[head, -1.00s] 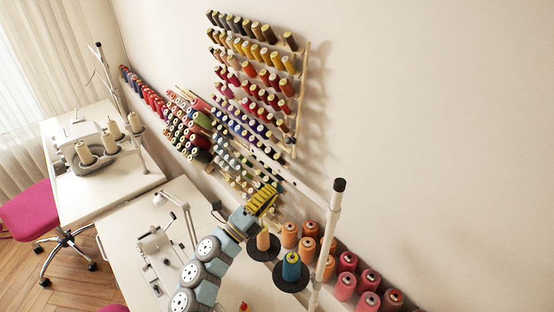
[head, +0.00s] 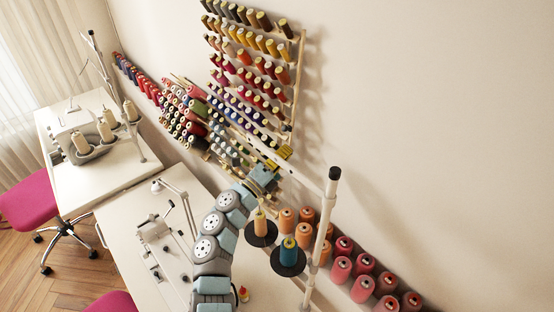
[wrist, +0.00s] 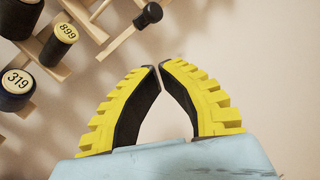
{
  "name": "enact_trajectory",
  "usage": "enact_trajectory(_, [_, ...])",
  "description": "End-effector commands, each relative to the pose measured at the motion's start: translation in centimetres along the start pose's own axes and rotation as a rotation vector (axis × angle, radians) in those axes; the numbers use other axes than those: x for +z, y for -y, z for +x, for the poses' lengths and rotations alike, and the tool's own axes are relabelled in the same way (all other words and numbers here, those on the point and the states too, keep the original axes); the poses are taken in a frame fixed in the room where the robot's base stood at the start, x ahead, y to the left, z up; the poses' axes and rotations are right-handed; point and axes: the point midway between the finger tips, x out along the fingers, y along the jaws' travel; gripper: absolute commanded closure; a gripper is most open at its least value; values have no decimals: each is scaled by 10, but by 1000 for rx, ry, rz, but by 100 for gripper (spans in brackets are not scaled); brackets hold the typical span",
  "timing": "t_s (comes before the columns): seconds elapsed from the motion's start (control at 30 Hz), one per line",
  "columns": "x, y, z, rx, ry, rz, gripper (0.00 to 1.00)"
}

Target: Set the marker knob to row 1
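A black knob (wrist: 149,14) with a short handle shows at the top of the wrist view, against a wooden slat of the thread rack; it looks like the marker knob. In the head view a small dark knob (head: 287,128) sits on the lower right side rail of the thread rack (head: 297,80). My gripper (wrist: 159,65) has yellow-backed fingers whose tips meet or nearly meet, with nothing between them. The knob is beyond the tips and apart from them in the picture. Row labels are not readable.
Spools numbered 899 (wrist: 66,32) and 319 (wrist: 17,82) are at the wrist view's left. A white thread stand (head: 322,225) with a blue cone (head: 289,250) stands right of my arm. Orange and red cones line the wall. The wall right of the rack is bare.

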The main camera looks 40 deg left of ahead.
Motion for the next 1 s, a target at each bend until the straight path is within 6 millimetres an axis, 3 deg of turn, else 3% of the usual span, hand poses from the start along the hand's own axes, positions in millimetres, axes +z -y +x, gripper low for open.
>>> enact_trajectory(0.4, [24,1,20,0,3,1,100])
enact_trajectory(1.0, [28,2,25,0,1,1,100])
